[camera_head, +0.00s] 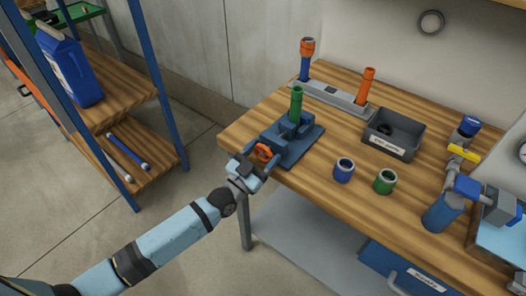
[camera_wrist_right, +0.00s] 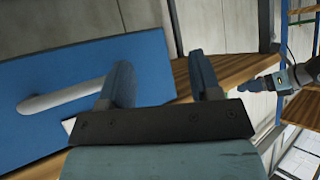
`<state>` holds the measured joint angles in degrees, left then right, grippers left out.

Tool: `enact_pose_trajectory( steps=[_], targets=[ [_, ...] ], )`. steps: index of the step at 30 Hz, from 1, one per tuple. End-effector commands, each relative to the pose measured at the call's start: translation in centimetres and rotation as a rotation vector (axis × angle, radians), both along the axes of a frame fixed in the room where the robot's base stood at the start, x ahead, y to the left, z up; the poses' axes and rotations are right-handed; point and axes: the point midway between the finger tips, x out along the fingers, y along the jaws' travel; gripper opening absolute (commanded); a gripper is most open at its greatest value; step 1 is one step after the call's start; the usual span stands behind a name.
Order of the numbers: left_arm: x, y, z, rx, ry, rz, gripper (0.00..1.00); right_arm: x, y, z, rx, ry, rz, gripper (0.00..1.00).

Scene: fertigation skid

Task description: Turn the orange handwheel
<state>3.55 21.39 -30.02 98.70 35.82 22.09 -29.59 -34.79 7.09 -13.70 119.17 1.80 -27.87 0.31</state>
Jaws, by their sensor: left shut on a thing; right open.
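The orange handwheel (camera_head: 264,152) sits at the front of a dark blue vise-like fixture (camera_head: 300,150) near the table's left edge. A green upright cylinder (camera_head: 296,104) stands in the fixture. My left gripper (camera_head: 258,163) is shut on the handwheel, hiding part of it. In the right wrist view, the left gripper (camera_wrist_right: 283,78) also shows, beside the table edge. My right gripper (camera_wrist_right: 163,72) is open, with nothing visible between its fingers. It is close to a blue drawer front with a grey handle (camera_wrist_right: 62,98); contact with it cannot be told.
The wooden table (camera_head: 325,210) also holds a grey rack (camera_head: 330,97) with orange-topped tubes, a dark bin (camera_head: 407,140), a blue ring (camera_head: 344,170), a green ring (camera_head: 385,181) and piping with a yellow lever (camera_head: 463,153). A shelf with a blue jug (camera_head: 75,75) stands left.

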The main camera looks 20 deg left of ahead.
Motion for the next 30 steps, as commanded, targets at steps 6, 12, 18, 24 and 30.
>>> enact_pose_trajectory(
  steps=[6, 12, 18, 24, 30],
  targets=[
    [0.0, 0.0, 0.0, 0.034, -0.012, 0.000, 0.41, -0.1, 0.0, -0.2, 0.000, 0.007, -0.002, 0.58],
    [0.0, 0.0, 0.0, 0.034, -0.012, 0.000, 0.83, 0.0, 0.0, -0.2, 0.001, 0.007, -0.003, 0.58],
    [0.0, 0.0, 0.0, 0.032, -0.011, 0.000, 0.90, 0.0, -0.1, -0.2, 0.001, 0.007, -0.003, 0.58],
    [-0.5, 0.2, -0.3, 0.032, -0.010, 0.000, 0.90, 0.0, -0.1, -0.2, 0.000, 0.005, -0.003, 0.58],
    [-3.4, 1.6, -1.7, 0.034, -0.007, 0.000, 0.90, 0.0, -0.1, -0.3, 0.000, 0.004, -0.003, 0.58]
  ],
)
